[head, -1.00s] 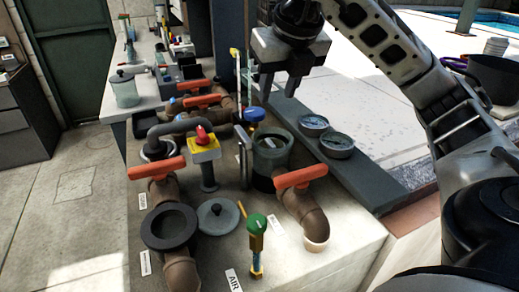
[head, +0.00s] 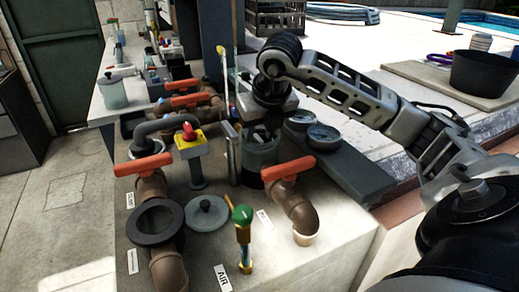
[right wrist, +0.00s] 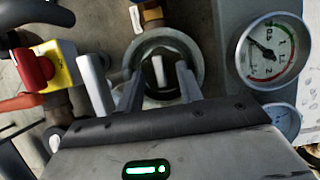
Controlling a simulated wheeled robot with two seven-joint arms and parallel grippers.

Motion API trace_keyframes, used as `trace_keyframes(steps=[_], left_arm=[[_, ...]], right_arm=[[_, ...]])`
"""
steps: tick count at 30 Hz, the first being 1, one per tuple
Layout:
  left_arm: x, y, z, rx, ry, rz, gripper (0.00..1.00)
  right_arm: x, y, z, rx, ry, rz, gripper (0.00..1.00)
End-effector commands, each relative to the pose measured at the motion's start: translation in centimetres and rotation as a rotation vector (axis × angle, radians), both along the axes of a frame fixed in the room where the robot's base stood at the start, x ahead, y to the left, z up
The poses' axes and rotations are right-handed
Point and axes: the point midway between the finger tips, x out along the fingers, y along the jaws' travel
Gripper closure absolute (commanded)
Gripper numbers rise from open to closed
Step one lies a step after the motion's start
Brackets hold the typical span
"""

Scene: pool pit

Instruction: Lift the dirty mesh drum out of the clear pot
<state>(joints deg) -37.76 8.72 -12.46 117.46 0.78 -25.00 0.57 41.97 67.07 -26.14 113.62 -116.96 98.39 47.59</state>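The clear pot (head: 262,158) stands on the slab behind the orange-handled pipe, its top open. In the right wrist view its round rim (right wrist: 198,58) surrounds a dark inside. The mesh drum (right wrist: 158,72) is mostly hidden in the pot; a pale upright grip at its centre shows between my fingers. My right gripper (head: 262,132) points down over the pot's mouth. In the right wrist view the right gripper (right wrist: 158,80) is open, one finger on each side of that grip, with gaps showing. My left gripper is not in view.
A grey lid (head: 208,213) lies on the slab by the dark pipe flange (head: 156,222). A green-topped valve (head: 243,232), orange pipe handle (head: 288,168), yellow switch box (head: 188,139) and gauges (head: 322,137) crowd the pot. The slab's front right is clear.

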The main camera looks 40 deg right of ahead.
Motion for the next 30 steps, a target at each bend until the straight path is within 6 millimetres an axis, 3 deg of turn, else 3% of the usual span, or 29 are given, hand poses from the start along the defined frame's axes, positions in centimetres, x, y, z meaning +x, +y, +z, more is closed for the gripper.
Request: trace_keyframes(steps=[8,12,23,30], left_arm=[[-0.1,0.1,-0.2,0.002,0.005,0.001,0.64],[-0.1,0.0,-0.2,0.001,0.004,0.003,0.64],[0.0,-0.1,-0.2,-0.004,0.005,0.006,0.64],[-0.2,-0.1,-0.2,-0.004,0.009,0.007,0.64]], right_arm=[[0.1,0.0,-0.3,0.0,-0.001,0.0,0.66],[0.1,0.0,-0.3,0.0,-0.001,0.0,1.0],[0.1,0.0,0.0,0.0,-0.002,0.0,1.0],[0.2,0.0,2.4,0.001,-0.007,0.0,1.0]])
